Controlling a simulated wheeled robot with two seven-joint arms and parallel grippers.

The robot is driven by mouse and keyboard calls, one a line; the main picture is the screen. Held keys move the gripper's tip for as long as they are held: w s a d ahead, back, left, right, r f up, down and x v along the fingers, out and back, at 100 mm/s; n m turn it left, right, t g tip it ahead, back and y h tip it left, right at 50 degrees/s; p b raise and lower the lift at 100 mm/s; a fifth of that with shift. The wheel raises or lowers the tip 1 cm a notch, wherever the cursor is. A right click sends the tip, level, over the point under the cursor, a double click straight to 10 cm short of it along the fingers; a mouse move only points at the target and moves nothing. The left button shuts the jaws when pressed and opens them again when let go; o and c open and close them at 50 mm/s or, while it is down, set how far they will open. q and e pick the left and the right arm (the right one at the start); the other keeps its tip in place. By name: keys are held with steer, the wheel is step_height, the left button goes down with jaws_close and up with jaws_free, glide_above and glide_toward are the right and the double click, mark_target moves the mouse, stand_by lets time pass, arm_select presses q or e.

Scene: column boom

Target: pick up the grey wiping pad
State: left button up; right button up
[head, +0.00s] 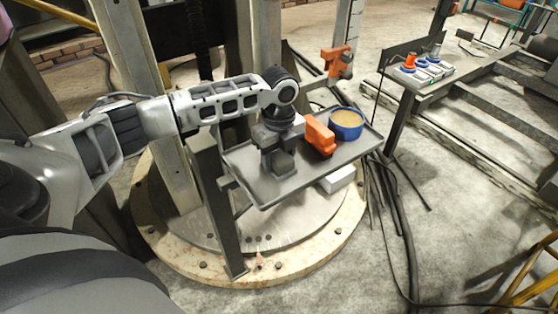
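My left gripper (279,146) points down over the left part of the grey tray (262,190). A small dark grey block (284,164) shows right below it, low over the tray surface. It may be the grey wiping pad or part of my gripper; I cannot tell which. I cannot make out whether the fingers are open or shut, as the wrist and gripper body cover the space between them. My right gripper is not in view.
An orange tool (320,135) lies on the tray just right of my gripper. A blue tub with tan contents (346,123) stands behind it. An orange clamp (337,63) is on the upright beyond. The tray's front is bare.

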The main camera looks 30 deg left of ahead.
mark_target(279, 154)
arm_select(q)
steer(key=shift+r, duration=0.5)
step_height(279, 154, up, 2)
steer(key=shift+r, duration=0.25)
steer(key=s+a+r+p, duration=0.2)
steer(key=s+r, duration=0.7)
steer(key=s, duration=0.5)
steer(key=shift+r, duration=0.3)
steer(key=shift+o, duration=0.4)
steer(key=shift+w+d, duration=0.1)
